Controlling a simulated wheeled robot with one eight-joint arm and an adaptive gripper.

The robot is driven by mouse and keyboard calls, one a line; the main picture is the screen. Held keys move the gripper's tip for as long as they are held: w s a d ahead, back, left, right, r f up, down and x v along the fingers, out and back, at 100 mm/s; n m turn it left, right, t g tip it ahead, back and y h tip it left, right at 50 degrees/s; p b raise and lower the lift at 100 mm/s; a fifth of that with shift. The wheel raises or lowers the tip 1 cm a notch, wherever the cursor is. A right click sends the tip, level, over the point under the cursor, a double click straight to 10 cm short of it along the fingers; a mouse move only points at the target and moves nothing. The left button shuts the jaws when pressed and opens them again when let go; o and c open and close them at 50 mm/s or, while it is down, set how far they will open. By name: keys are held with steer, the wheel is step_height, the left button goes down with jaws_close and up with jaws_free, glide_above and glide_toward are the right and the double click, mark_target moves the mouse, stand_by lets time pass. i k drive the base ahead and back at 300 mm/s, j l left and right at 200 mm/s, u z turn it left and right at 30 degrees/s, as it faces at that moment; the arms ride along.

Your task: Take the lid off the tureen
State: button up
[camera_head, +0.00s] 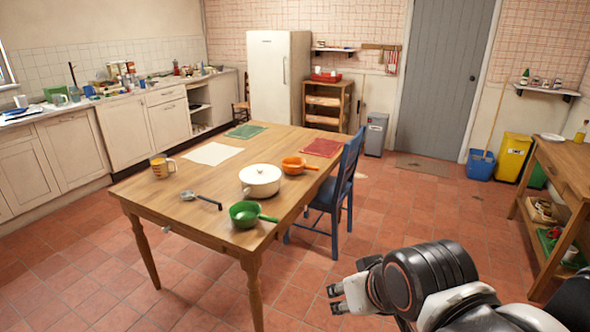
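My gripper (334,299) is at the lower right, well apart from the tureen and beyond the table's right edge, over the tiled floor. Its two fingers show as small grey tips with a gap between them, and nothing is between them.
A green pan (246,215) and an orange pan (295,165) flank the tureen. A blue chair (345,190) stands against the table's right side. The floor in front of my arm is clear.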

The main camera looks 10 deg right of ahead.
mark_target(262, 175)
steer(key=i+l+u, duration=0.15)
steer(key=i, duration=0.5)
steer(key=i+l+u, duration=0.1)
steer(key=i+l, duration=0.35)
steer(key=i, duration=0.2)
steer(key=i+l+u, duration=0.15)
steer(key=i+l, duration=0.2)
steer(key=i, duration=0.25)
steer(key=i+l+u, duration=0.1)
steer(key=i+l, duration=0.35)
steer(key=i, duration=0.15)
